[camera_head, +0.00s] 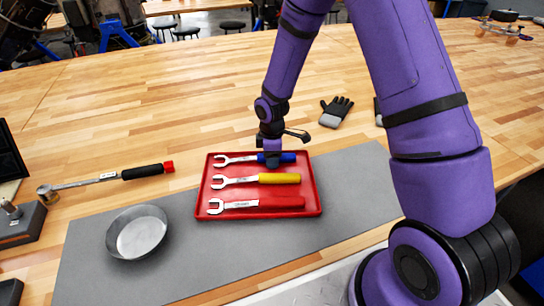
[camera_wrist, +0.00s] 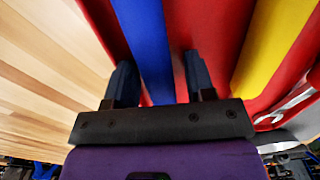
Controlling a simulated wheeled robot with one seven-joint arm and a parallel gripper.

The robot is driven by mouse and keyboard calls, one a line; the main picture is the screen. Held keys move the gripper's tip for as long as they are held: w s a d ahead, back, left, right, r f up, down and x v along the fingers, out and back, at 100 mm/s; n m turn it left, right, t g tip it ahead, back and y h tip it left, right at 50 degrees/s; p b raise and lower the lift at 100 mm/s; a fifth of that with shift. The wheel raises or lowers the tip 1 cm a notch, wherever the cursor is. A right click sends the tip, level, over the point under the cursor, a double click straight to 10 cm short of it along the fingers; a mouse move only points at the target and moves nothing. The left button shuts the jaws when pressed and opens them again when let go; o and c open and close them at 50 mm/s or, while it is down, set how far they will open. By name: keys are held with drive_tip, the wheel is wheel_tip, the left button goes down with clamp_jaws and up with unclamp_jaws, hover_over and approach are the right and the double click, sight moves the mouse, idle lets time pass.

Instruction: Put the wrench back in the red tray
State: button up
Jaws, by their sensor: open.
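The red tray (camera_head: 262,216) lies on a grey mat and holds three wrenches, side by side. The blue-handled wrench (camera_head: 237,159) is at the back, the yellow-handled wrench (camera_head: 278,178) in the middle, and the red-handled wrench (camera_head: 270,202) at the front. My gripper (camera_head: 273,162) is low over the back of the tray at the blue handle. In the wrist view, my open fingers (camera_wrist: 160,78) stand on either side of the blue handle (camera_wrist: 148,45), with gaps visible. The yellow handle (camera_wrist: 275,40) is to the right, outside the fingers. The fingertips are partly hidden in the head view.
A round metal bowl (camera_head: 137,232) stands on the mat (camera_head: 345,190), left of the tray. A ratchet with a black and red handle (camera_head: 140,173) lies farther left on the wooden table. A glove (camera_head: 336,111) lies behind the tray to the right.

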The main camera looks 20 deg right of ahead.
drive_tip(key=shift+w+d, duration=0.1)
drive_tip(key=shift+w, duration=0.05)
drive_tip(key=shift+w+r, duration=0.1)
drive_tip(key=shift+r, duration=0.7)
drive_tip(key=shift+o, duration=0.9)
drive_tip(key=shift+r, duration=2.7)
